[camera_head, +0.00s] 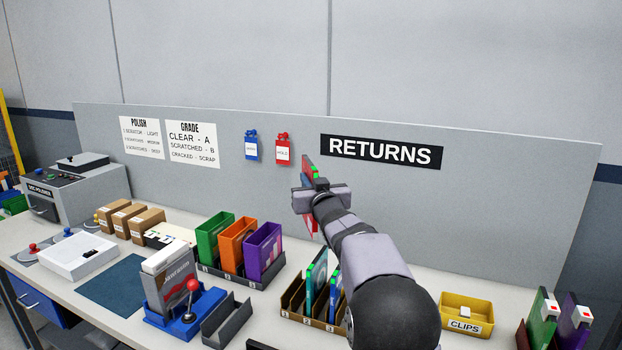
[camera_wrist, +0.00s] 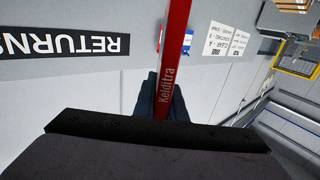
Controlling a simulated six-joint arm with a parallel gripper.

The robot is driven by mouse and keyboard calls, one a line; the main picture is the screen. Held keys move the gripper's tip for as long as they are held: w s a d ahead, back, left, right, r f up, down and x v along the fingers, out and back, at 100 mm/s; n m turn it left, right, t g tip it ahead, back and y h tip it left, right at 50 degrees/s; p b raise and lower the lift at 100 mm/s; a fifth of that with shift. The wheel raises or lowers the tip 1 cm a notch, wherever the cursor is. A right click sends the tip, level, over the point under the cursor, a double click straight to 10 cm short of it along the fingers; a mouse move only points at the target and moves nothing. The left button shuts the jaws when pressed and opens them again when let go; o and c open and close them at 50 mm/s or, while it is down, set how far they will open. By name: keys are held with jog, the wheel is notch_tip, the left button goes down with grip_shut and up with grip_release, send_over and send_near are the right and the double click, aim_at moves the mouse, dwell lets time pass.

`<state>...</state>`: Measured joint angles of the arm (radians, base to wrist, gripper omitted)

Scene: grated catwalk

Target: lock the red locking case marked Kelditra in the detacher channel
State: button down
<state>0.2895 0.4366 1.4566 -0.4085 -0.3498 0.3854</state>
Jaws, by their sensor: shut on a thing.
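My gripper (camera_head: 314,186) is raised in front of the grey back panel, below the red tag. I cannot tell which part is the detacher channel.
Green, orange and purple bins (camera_head: 237,243) stand behind the channel. A brown slotted rack (camera_head: 291,306) holds several cases right of it. A yellow clips box (camera_head: 466,315) and more cases are at right. A dark blue mat (camera_head: 112,285) is bare.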

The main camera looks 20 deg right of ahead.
jog(key=s+a+f+n+g+y+p, duration=0.2)
jog(key=s+f+n+y+p, duration=0.3)
jog(key=s, duration=0.8)
jog(key=s+a+f+n+g+y+p, duration=0.3)
jog(key=s+a+f+n+y+p, duration=0.2)
jog(key=s+f+y, duration=0.5)
jog(key=s+f+p, duration=0.1)
jog(key=s+f, duration=0.2)
jog(key=s, duration=0.1)
jog(key=shift+s+a+n+y, duration=0.15)
jog(key=shift+s+n+y, duration=0.15)
jog(key=shift+n, duration=0.1)
jog(key=shift+f, duration=0.1)
